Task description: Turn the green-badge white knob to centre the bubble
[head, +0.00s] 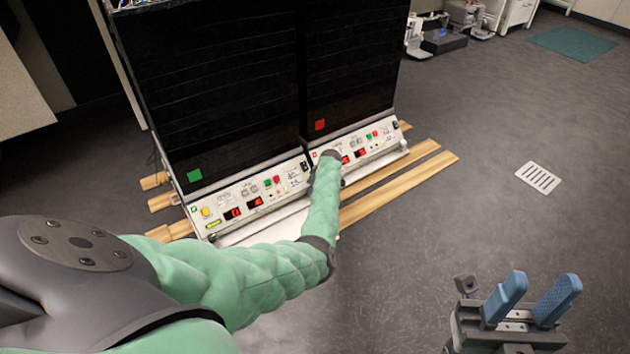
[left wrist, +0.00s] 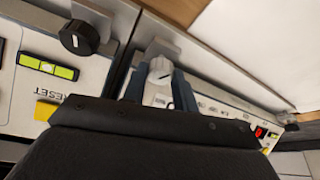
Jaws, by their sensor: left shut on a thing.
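The white knob (left wrist: 160,68) is at the end of the green-badge unit's front panel, beside the gap to the neighbouring unit. My left gripper (left wrist: 159,88) has one finger on each side of it and is shut on it. In the head view my left arm and hand hide the knob. The green badge (head: 194,176) is on the left unit's dark front. That unit's yellow-green level (head: 213,224) is at its panel's left end, too small to read the bubble. My right gripper (head: 543,283) is open and empty, low on the right, over the floor.
The red-badge (head: 319,125) unit stands close on the right. Its black knob (left wrist: 79,38) and level vial (left wrist: 48,66) are near my left gripper in the wrist view. Wooden slats (head: 400,187) lie under the units. The grey floor on the right is clear around a drain grate (head: 537,178).

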